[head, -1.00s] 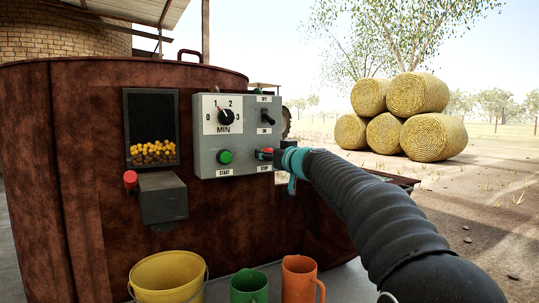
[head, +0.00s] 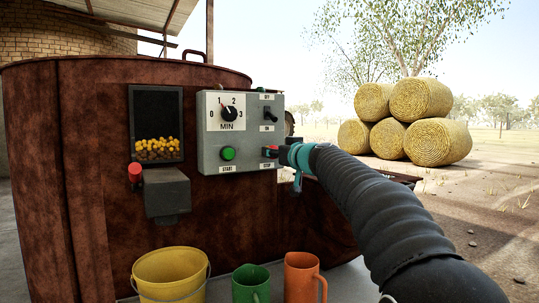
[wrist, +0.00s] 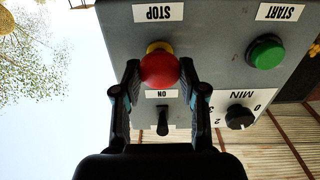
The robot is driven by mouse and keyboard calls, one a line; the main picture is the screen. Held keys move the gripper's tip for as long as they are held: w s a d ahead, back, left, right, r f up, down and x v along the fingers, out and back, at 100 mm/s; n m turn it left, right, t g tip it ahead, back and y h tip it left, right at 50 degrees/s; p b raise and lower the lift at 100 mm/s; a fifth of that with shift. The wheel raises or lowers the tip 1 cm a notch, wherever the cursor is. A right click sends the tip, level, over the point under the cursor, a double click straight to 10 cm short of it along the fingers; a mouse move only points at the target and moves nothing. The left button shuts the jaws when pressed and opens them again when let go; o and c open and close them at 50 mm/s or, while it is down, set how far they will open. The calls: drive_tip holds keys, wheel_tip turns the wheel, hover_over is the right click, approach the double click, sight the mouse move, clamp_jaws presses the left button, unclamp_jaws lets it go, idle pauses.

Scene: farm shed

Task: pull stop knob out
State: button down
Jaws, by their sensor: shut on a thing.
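The stop knob (wrist: 160,69) is a red mushroom head on a yellow base, beside the STOP label on the grey control box (head: 208,160). In the wrist view it sits between the tips of my two black fingers, and my gripper (wrist: 160,75) is shut on it. In the head view my gripper (head: 279,153) reaches the box's lower right corner from the right. Only a little red of the knob shows there; my fingers hide the rest.
The box also carries a green START button (head: 228,153), a MIN dial (head: 229,113) and an ON/OFF toggle (head: 268,115). A red-knobbed grey chute (head: 166,193) is at left. A yellow bucket (head: 170,272), green jug (head: 250,284) and orange jug (head: 300,278) stand below.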

drive_tip(key=c, duration=0.6)
unclamp_jaws()
drive_tip(key=shift+s, duration=0.1)
drive_tip(key=shift+c, duration=0.2)
drive_tip(key=v, duration=1.2)
drive_tip(key=shift+d, duration=0.1)
